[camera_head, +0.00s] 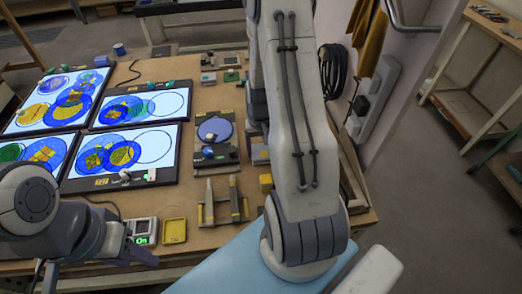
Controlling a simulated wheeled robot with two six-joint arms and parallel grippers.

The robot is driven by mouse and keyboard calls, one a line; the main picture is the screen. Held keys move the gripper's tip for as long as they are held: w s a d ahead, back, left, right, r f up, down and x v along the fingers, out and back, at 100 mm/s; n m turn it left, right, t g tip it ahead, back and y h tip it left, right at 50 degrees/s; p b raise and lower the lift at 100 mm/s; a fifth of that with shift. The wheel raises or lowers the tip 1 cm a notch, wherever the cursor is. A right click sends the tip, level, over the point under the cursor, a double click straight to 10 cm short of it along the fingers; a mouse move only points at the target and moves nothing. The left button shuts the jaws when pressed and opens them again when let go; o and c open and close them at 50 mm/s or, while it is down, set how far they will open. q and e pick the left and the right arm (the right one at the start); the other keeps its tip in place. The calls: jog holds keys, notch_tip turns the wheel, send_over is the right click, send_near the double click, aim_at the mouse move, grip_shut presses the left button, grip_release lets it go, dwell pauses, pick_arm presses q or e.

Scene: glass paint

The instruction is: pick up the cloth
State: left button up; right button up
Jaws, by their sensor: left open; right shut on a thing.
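A mustard-yellow cloth (368,32) hangs in folds at the top right, by the pale wall and a metal bar. Its upper end is cut off by the picture edge. My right arm rises through the middle of the view and leaves at the top, left of the cloth. Its gripper is out of view, so its contact with the cloth cannot be seen. My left gripper (142,256) is at the lower left, by the table's front edge. It is open and far from the cloth.
A wooden table (150,200) holds several lit panels (150,105) with coloured circles, a blue disc on a stand (214,130), a small display (142,230) and a yellow tray (174,231). A black cable coil (333,70) hangs right of my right arm. A workbench (470,75) stands far right.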

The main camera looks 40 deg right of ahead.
aim_at(260, 150)
notch_tip(260, 150, up, 4)
jog(key=shift+w+f+b, duration=0.1)
jog(key=shift+f+b, duration=0.1)
jog(key=shift+b, duration=0.2)
jog(key=s+d+r+b, duration=0.1)
jog(key=s+d+r, duration=0.2)
jog(key=s+r, duration=0.4)
jog(key=s, duration=0.4)
jog(key=shift+s, duration=0.25)
